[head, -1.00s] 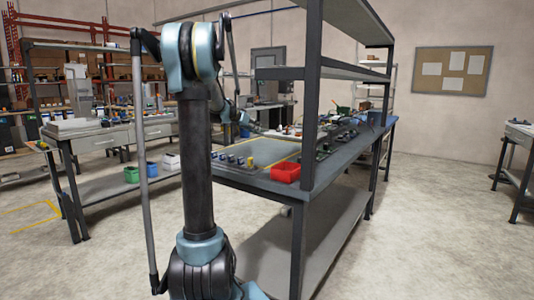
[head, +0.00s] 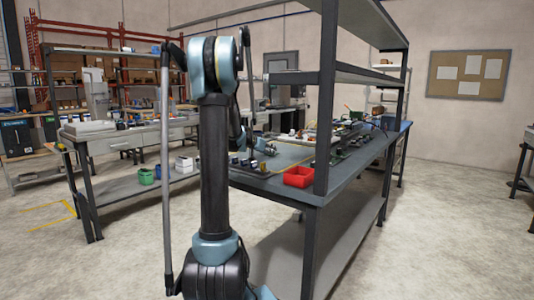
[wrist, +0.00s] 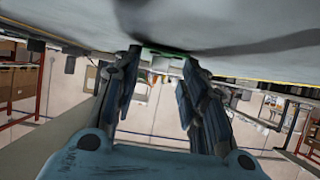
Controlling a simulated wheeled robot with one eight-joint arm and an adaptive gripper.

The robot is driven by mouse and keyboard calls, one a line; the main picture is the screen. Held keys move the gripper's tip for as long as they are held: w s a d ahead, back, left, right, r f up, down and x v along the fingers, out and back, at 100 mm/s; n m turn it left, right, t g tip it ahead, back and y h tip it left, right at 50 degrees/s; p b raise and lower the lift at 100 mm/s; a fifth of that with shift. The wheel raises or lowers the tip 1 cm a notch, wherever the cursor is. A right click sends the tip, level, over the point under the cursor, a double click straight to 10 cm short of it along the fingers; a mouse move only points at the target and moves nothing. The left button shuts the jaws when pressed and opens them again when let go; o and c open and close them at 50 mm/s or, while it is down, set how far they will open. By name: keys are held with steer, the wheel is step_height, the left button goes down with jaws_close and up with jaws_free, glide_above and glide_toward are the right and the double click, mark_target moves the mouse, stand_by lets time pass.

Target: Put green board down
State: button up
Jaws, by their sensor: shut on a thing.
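My gripper (wrist: 162,62) shows in the wrist view with its two dark fingers reaching to the edge of a large grey surface. A thin strip of the green board (wrist: 166,51) shows between the fingertips, and the gripper is shut on it. Most of the board is hidden behind the fingers and the grey surface. In the head view my arm stands in front of the workbench (head: 275,184), and the gripper and the board cannot be made out there. Whether the board touches the bench is not clear.
A red bin (head: 299,177) sits at the bench's near edge, with several small parts (head: 245,163) to its left. Dark devices line the bench further back. Posts and an upper shelf (head: 366,76) stand over the bench. Another table (head: 110,141) is at left.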

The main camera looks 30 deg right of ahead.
steer(key=shift+f, duration=0.1)
steer(key=o, duration=1)
steer(key=shift+c, duration=0.2)
steer(key=shift+a, duration=0.1)
